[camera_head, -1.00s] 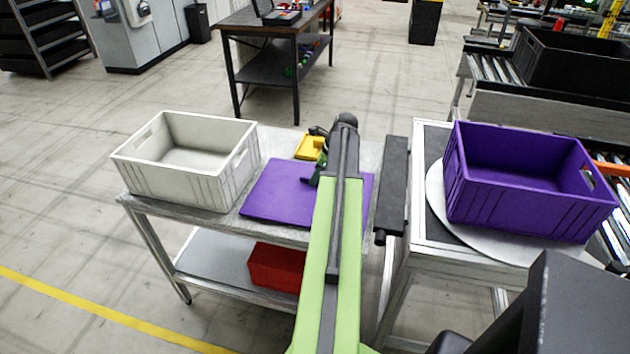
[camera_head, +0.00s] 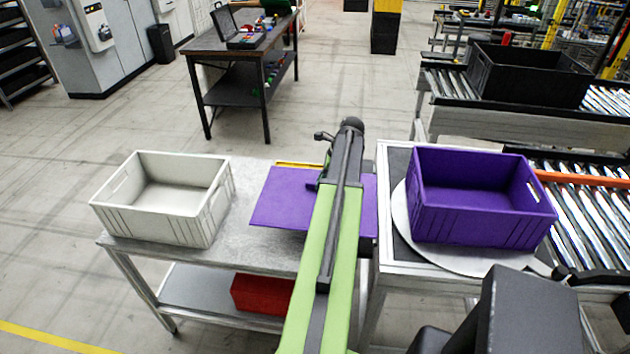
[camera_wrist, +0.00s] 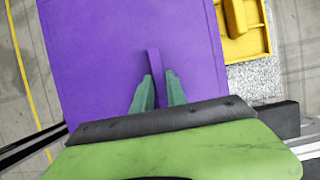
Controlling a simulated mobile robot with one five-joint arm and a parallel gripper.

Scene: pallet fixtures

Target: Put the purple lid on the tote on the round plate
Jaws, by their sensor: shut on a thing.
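The purple lid (camera_head: 285,200) is a flat panel with an upright fin-like handle (camera_wrist: 153,62), seen in the wrist view. My gripper (camera_wrist: 158,88) is shut on that handle with its green fingers. The purple tote (camera_head: 480,222) is open-topped and empty. It stands on the round plate (camera_head: 400,215) on the right-hand stand, to the right of the lid.
A white tote (camera_head: 150,215) stands on the table's left part. A yellow tray (camera_wrist: 245,40) lies behind the lid, and a red box (camera_head: 260,295) is on the lower shelf. A roller conveyor (camera_head: 585,215) is beyond the purple tote. A narrow gap separates table and stand.

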